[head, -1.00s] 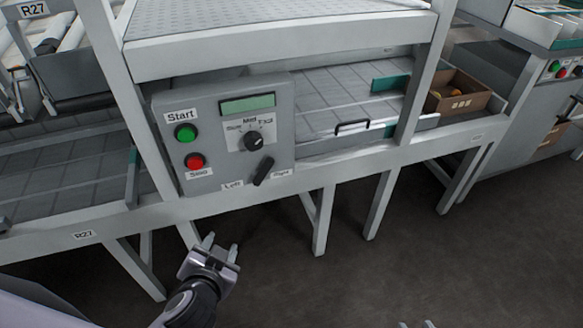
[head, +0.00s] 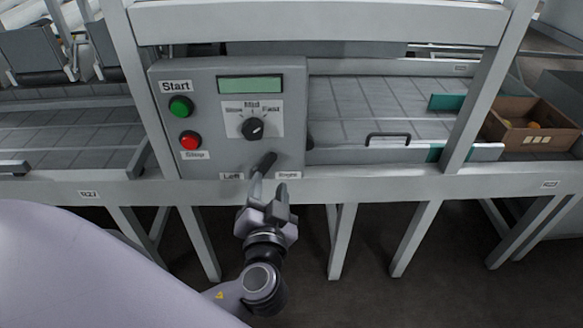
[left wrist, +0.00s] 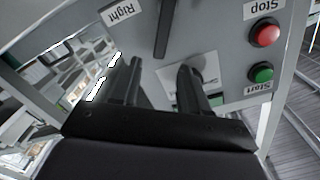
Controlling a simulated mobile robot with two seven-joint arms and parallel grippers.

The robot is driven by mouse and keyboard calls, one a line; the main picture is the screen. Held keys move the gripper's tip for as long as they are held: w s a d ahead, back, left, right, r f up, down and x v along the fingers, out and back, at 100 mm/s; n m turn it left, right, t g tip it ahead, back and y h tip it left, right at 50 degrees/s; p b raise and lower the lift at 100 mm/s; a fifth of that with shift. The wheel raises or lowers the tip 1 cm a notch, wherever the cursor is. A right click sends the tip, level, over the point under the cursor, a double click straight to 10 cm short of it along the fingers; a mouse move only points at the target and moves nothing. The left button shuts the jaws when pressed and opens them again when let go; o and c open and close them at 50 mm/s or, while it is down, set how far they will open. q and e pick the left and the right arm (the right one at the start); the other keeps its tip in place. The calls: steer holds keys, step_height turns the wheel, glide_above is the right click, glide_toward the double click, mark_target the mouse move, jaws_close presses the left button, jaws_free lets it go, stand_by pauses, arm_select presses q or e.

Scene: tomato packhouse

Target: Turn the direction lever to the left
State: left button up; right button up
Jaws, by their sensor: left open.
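The direction lever (head: 265,163) is a black handle low on the grey control panel (head: 215,85), between the Left and Right labels. It slants, with its upper end toward the right. My left gripper (head: 268,188) is open just in front of and below it, fingers pointing at the panel. In the left wrist view, the lever (left wrist: 166,28) shows beyond the gap between the open fingers (left wrist: 160,75). I see no grip on it; whether a finger touches it I cannot tell. The Left label is partly covered by a finger in the head view. My right gripper is out of view.
The panel also bears a green Start button (head: 180,107), a red Stop button (head: 189,141) and a speed knob (head: 253,128) above the lever. A frame beam (head: 400,187) runs below the panel.

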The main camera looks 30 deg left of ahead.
mark_target(271, 161)
arm_select(q)
steer(key=x, duration=0.7)
steer(key=shift+w+r, duration=0.15)
steer(key=shift+r, duration=0.05)
jaws_close()
